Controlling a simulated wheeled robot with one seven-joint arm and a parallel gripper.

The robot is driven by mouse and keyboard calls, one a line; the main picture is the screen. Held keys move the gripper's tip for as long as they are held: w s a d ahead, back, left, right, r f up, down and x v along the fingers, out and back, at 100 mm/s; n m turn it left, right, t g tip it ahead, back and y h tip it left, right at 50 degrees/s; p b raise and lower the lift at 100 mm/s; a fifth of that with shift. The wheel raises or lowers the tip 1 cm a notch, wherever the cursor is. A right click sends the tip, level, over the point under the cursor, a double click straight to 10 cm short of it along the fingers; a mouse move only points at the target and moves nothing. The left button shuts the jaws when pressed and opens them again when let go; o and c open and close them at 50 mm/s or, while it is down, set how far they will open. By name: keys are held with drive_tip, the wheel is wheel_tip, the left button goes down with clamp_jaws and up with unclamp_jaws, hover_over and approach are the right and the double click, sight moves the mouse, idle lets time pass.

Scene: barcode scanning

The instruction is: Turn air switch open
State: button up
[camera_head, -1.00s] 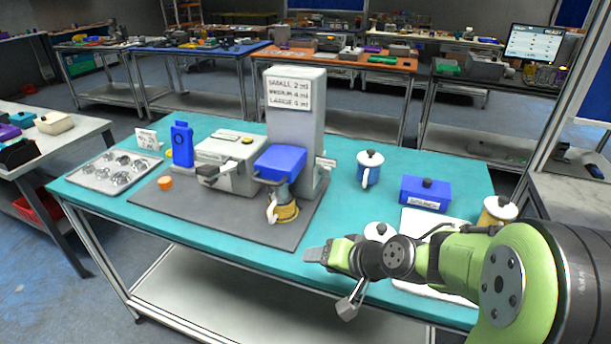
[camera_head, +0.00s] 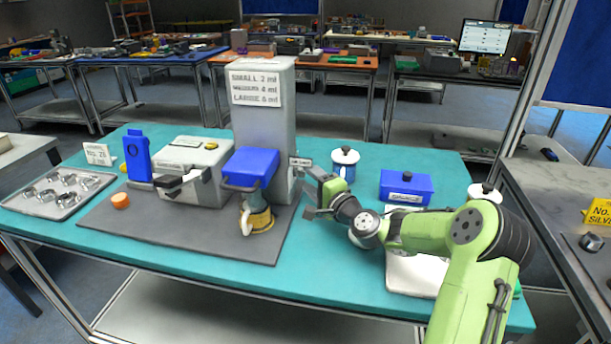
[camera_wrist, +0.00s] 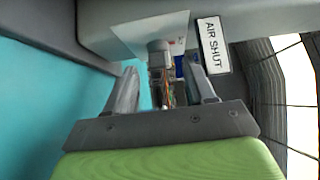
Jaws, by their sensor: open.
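The air switch shows in the wrist view as a small metallic knob or lever (camera_wrist: 160,50) on a pale plate on the grey machine. An "AIR SHUT" label (camera_wrist: 214,46) is beside it. In the head view, the switch area (camera_head: 301,163) is on the right side of the tall grey machine tower (camera_head: 263,122). My gripper (camera_head: 313,194) is open, close to the tower's right side and a little below the switch. In the wrist view, its two fingers (camera_wrist: 160,80) stand on either side of the switch, and nothing is held. Contact cannot be told.
A blue box-like part (camera_head: 250,167) with a yellow-banded cup-like part (camera_head: 257,218) is left of my gripper. A white and blue lidded mug (camera_head: 345,164) and a blue box (camera_head: 405,188) stand to the right. Bare teal tabletop (camera_head: 330,262) lies in front.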

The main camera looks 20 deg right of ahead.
sight(300, 172)
drive_tip(key=shift+w+a, duration=0.15)
drive_tip(key=shift+w, duration=0.6)
drive_tip(key=shift+w+a, duration=0.1)
drive_tip(key=shift+w, duration=0.6)
clamp_jaws()
